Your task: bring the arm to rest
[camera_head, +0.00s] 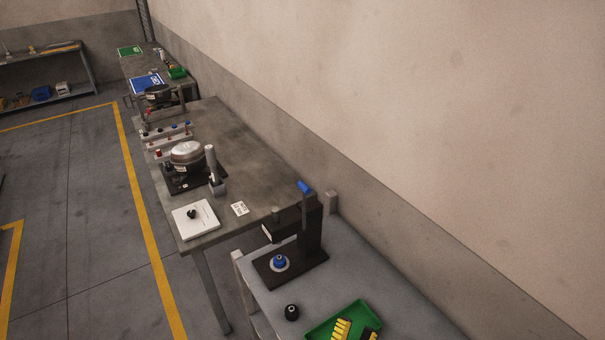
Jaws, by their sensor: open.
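My arm and my gripper do not show in the camera_head view. No part of the arm is seen above the benches or the floor in this frame.
A grey workbench (240,150) runs along the wall, bearing a metal compressor (187,154) and a white plate (195,219). A nearer bench (385,285) holds a black press (311,232), a black knob (292,312) and a green tray (322,332).

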